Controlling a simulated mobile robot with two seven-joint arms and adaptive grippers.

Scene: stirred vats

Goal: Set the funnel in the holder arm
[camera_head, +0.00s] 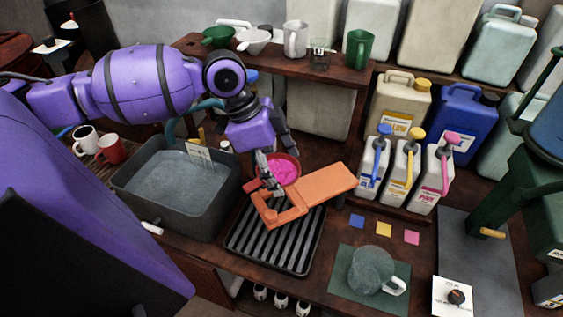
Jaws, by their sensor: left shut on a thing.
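My left gripper (268,182) reaches down from the upper left over the middle of the bench. It is shut on the near left end of a flat orange piece (325,186), which has a square opening at that end and sits above the slatted drip tray. A green funnel-like vessel (218,36) and a white one (253,41) rest on the raised shelf, far from the gripper. I cannot tell for sure which is the funnel. I cannot clearly make out the holder arm. My right gripper is not in view.
A grey basin of liquid (178,178) stands left of the gripper, and a red bowl with pink contents (286,170) just behind it. The slatted tray (262,238) lies below. A glass jug (372,270) stands on a green mat. Pump bottles (405,176) and a green stand (512,190) are right.

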